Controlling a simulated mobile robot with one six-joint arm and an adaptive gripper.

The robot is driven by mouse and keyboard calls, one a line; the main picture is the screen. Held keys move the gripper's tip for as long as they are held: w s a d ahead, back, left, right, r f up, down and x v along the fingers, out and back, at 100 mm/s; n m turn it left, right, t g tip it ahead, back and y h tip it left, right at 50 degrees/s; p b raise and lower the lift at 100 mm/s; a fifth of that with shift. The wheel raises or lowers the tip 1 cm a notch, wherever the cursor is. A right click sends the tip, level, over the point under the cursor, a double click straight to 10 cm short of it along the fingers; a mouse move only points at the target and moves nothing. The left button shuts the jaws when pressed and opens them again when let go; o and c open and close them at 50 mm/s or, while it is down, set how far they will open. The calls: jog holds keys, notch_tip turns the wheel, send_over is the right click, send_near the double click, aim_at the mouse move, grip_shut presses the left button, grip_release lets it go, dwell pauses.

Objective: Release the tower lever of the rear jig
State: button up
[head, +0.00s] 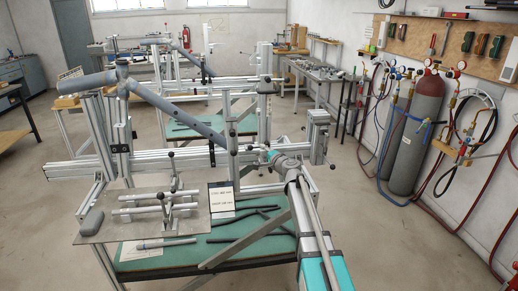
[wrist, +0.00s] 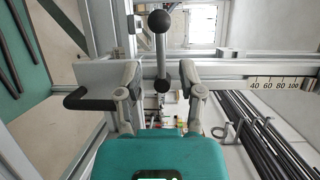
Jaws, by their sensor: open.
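In the wrist view a metal lever rod with a black ball knob (wrist: 159,21) shows in line with the gap between my fingers. A second dark ball (wrist: 161,83) shows lower on it. My gripper (wrist: 163,88) is open, with one grey finger on each side of this line; no contact shows. In the head view my gripper (head: 265,157) is small and partly hidden, at the right end of the near jig's rails (head: 170,160). Another jig (head: 160,60) stands farther back. I cannot tell from the head view which jig's lever is before my fingers.
A bicycle frame's grey tube (head: 175,107) lies across the near jig. A plate with clamps (head: 140,215) and a green shelf (head: 160,250) with dark tubes are in front. Gas cylinders (head: 415,135) and hoses line the right wall. The floor (head: 375,240) right of my arm is clear.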

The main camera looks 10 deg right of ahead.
aim_at(256, 147)
jog(key=shift+x, duration=2.9)
grip_shut()
